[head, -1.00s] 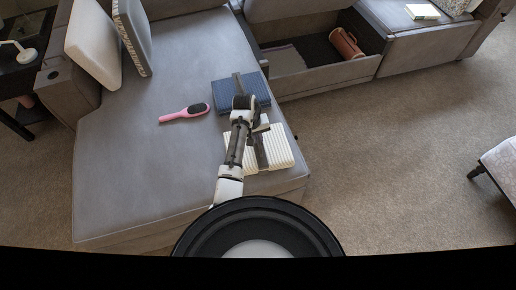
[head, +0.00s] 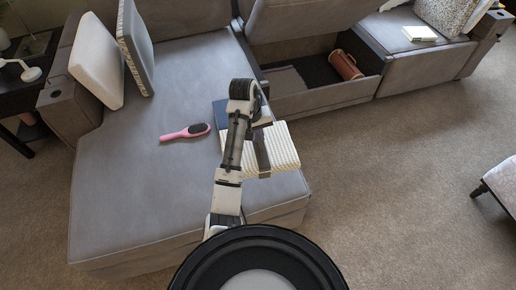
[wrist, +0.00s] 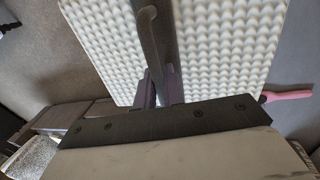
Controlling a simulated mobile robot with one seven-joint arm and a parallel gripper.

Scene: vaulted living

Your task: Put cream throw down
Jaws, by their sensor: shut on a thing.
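The cream throw (head: 284,148) is a folded, ribbed pad at the front right of the grey chaise. It looks raised above the seat and overhangs the chaise's right edge in the head view. My gripper (head: 262,152) is shut on it. In the wrist view the throw's bumpy cream surface (wrist: 222,50) fills the upper part, and my gripper's fingers (wrist: 160,92) are at its near side. My arm hides part of the throw's left side in the head view.
A dark blue folded cloth (head: 219,112) lies on the chaise (head: 130,200), mostly hidden by my arm. A pink hairbrush (head: 186,132) lies left of it. An open storage seat (head: 310,90) at the back holds a brown roll (head: 345,64). The chaise's left front is clear.

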